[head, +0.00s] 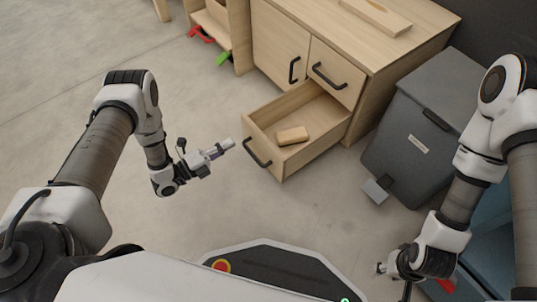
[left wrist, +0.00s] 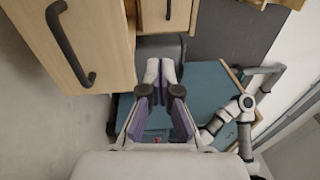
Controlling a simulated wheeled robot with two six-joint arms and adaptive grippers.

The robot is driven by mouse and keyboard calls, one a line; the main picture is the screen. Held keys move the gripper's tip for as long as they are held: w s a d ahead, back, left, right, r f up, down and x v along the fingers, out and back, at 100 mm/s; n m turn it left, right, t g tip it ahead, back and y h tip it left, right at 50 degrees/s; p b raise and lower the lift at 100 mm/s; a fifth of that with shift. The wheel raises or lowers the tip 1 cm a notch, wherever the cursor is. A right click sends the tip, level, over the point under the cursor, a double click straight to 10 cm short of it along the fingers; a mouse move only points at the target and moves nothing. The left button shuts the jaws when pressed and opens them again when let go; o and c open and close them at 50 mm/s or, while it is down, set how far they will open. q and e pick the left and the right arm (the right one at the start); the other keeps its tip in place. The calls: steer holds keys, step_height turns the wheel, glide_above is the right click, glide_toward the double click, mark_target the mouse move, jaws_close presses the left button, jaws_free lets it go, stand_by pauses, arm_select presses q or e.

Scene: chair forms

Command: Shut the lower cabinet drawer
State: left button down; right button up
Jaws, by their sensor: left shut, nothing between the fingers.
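The lower cabinet drawer (head: 290,160) is pulled out of the light wood cabinet (head: 365,85), with a small wooden block (head: 292,135) inside. Its front carries a black handle (head: 257,153). My left gripper (head: 231,145) is shut and empty, to the left of the drawer front and apart from it. In the left wrist view the gripper (left wrist: 161,68) shows beside a wooden front (left wrist: 105,45) with a black handle (left wrist: 68,45). My right gripper (head: 381,268) is at the lower right, small and partly hidden; its opening cannot be made out.
The upper drawer (head: 335,72) and the cabinet door (head: 280,45) look shut. A grey pedal bin (head: 418,135) stands right of the cabinet. A wooden box (head: 376,17) lies on top. Red and green items (head: 201,34) are at the back. The floor left of the drawer is clear.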

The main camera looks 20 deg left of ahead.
arm_select(q)
steer(key=s+a+f+n+y, duration=0.1)
steer(key=s+a+f+y, duration=0.1)
steer(key=s+a+f, duration=0.25)
steer(key=b, duration=0.8)
glide_toward(258, 135)
steer(key=x, duration=0.7)
steer(key=shift+f, duration=0.15)
steer(key=shift+w+p, duration=0.1)
steer(key=shift+p, duration=0.2)
steer(key=shift+w+d, duration=0.1)
